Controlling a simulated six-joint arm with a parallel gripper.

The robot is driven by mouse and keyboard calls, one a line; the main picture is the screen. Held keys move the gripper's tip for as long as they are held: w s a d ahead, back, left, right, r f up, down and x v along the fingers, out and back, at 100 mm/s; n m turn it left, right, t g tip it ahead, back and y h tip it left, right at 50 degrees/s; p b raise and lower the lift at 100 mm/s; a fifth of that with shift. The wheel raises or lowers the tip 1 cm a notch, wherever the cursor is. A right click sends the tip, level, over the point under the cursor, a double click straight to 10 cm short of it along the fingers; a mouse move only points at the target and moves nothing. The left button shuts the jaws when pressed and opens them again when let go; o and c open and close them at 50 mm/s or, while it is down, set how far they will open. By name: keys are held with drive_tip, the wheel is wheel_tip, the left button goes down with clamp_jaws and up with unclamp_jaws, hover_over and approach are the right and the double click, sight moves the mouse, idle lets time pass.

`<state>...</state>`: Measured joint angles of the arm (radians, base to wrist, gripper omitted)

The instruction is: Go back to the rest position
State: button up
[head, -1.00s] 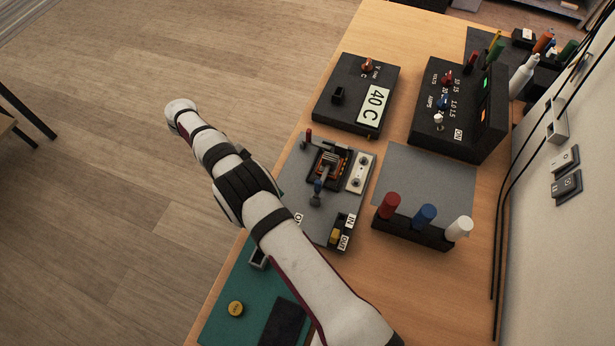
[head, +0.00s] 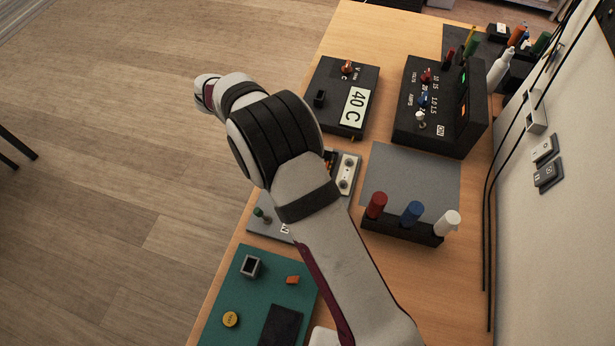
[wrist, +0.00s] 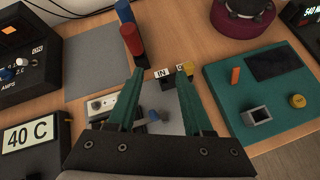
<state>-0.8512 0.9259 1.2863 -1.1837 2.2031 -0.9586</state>
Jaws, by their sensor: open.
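My gripper (wrist: 158,80) shows in the wrist view with its two green fingers apart and nothing between them. The fingers appear above the grey switch board (wrist: 172,98), which carries IN and OUT labels. In the head view my white arm, with its black bands, crosses in front of this board (head: 262,222) and hides most of it. The fingers cannot be made out in the head view.
The 40 C box (head: 335,95) and the black supply unit (head: 440,125) stand behind. The rack of red, blue and white handles (head: 405,230) is at right. A green mat (head: 245,300) with small parts lies in front.

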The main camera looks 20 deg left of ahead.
idle(0.3)
drive_tip(key=s+d+r+m+g+y, duration=0.25)
drive_tip(key=d+r+m+y, duration=0.35)
drive_tip(key=d+r, duration=0.4)
drive_tip(key=s+d+f+m+t+y, duration=0.1)
drive_tip(key=s+d+m+t+y, duration=0.1)
drive_tip(key=s+m, duration=0.4)
drive_tip(key=s+d+m+t+y, duration=0.2)
drive_tip(key=s+d+m+y, duration=0.2)
drive_tip(key=s+m, duration=0.2)
drive_tip(key=shift+s+d+f+m, duration=0.3)
drive_tip(key=shift+s+d+f, duration=0.1)
drive_tip(key=shift+s, duration=0.5)
drive_tip(key=shift+t, duration=0.25)
